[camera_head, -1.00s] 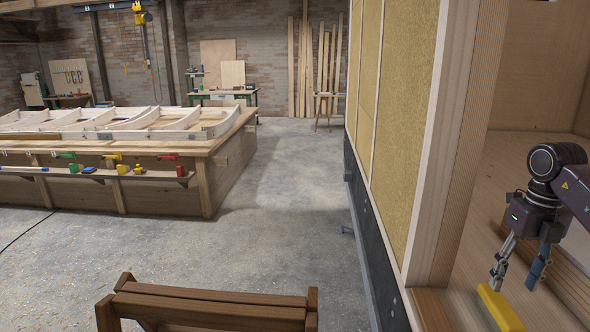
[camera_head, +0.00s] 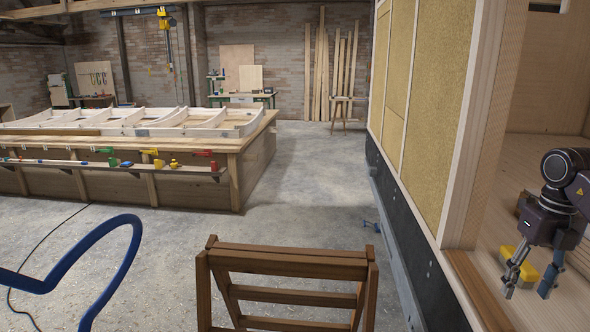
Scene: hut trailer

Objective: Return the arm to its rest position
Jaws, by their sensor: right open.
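My right gripper (camera_head: 527,290) is at the right edge, over the pale wooden floor inside the hut opening. Its fingers point down and stand apart, with nothing between the tips. A yellow block (camera_head: 520,262) shows behind the fingers and is partly hidden by them. I cannot tell whether the fingers touch it. My right arm comes in from the right edge. My left gripper is not in view.
The insulated hut wall (camera_head: 428,120) and its wooden sill (camera_head: 477,285) stand left of the gripper. A brown slatted wooden frame (camera_head: 290,262) stands in front. A blue curved tube (camera_head: 128,255) is at lower left. A workbench (camera_head: 257,170) stands farther back.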

